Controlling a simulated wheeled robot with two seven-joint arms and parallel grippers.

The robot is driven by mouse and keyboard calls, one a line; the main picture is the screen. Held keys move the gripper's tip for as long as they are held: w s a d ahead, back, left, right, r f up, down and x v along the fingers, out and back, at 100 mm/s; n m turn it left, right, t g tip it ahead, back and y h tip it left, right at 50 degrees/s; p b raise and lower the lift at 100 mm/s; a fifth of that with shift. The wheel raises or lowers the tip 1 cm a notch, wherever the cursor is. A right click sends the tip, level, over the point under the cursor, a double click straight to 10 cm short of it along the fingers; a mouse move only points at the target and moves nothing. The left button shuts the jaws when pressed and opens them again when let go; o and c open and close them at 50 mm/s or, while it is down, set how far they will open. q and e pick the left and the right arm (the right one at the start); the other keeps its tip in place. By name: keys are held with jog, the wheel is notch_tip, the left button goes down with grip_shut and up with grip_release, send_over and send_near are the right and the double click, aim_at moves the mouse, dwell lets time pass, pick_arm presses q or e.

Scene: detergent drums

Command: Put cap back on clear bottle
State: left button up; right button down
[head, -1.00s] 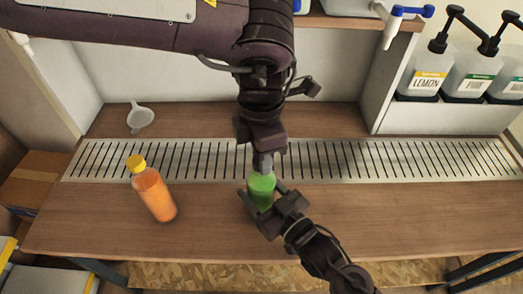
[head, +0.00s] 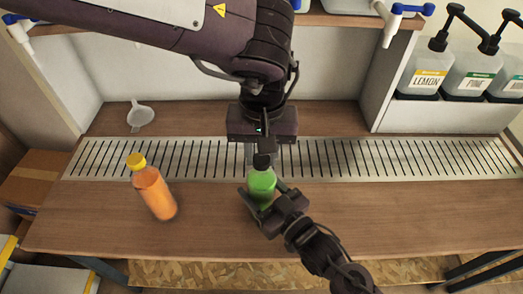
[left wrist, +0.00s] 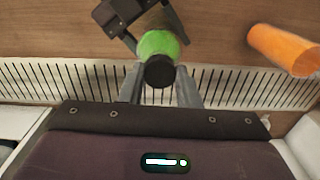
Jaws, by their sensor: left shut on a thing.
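A clear bottle with green liquid (head: 262,186) stands upright near the middle of the counter; it also shows in the left wrist view (left wrist: 158,44). A black cap (head: 262,161) sits at the bottle's mouth and shows from above in the left wrist view (left wrist: 160,73). I cannot tell whether it is fully seated. My left gripper (head: 260,152) points down from above, shut on the black cap. In the left wrist view its fingers (left wrist: 160,88) stand on both sides of the cap. My right gripper (head: 264,200) is shut around the green bottle's body from the front right.
An orange bottle with a yellow cap (head: 154,190) stands to the left on the wooden counter (head: 350,220). A slotted metal drain strip (head: 400,158) runs behind. A white funnel (head: 140,116) lies at the back left. Pump jugs (head: 425,75) stand at the back right.

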pick_arm(q)
jog(key=o, duration=0.9)
jog(key=shift+r, duration=2.25)
